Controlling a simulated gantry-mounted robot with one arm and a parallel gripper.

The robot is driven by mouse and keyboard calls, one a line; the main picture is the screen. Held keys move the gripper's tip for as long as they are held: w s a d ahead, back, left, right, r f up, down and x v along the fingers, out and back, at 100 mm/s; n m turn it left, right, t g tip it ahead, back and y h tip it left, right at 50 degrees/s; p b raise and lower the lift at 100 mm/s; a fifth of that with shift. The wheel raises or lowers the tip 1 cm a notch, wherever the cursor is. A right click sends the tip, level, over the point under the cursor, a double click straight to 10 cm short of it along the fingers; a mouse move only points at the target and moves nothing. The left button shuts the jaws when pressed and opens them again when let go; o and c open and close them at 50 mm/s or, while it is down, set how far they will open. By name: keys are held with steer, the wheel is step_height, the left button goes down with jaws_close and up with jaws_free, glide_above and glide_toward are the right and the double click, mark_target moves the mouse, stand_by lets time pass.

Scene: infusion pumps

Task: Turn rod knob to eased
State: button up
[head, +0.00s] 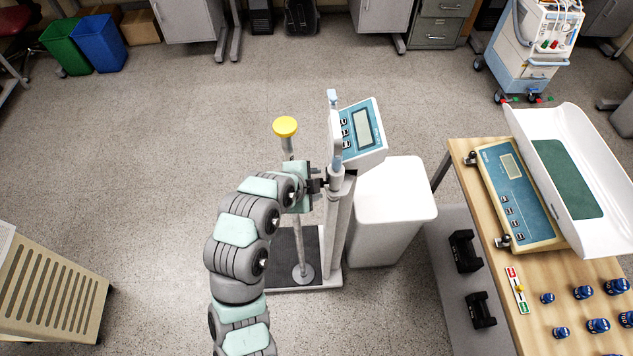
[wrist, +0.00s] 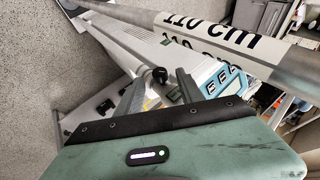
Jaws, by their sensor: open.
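The rod knob (wrist: 160,74) is a small black knob on a short stem, seen in the wrist view beside the measuring rod (wrist: 200,30) marked "110 cm". My gripper (wrist: 160,82) is open, with its two grey fingers on either side of the knob. I cannot tell whether they touch it. In the head view my gripper (head: 317,186) reaches the scale's white column (head: 337,220) from the left, below the blue display (head: 362,125). The knob is not clearly visible there, and its setting cannot be read.
A pole with a yellow top (head: 285,127) stands close behind my wrist. A white bin (head: 393,215) is right of the column. Floor at left is mostly clear.

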steer(key=v, duration=0.9)
steer(key=shift+a, duration=0.1)
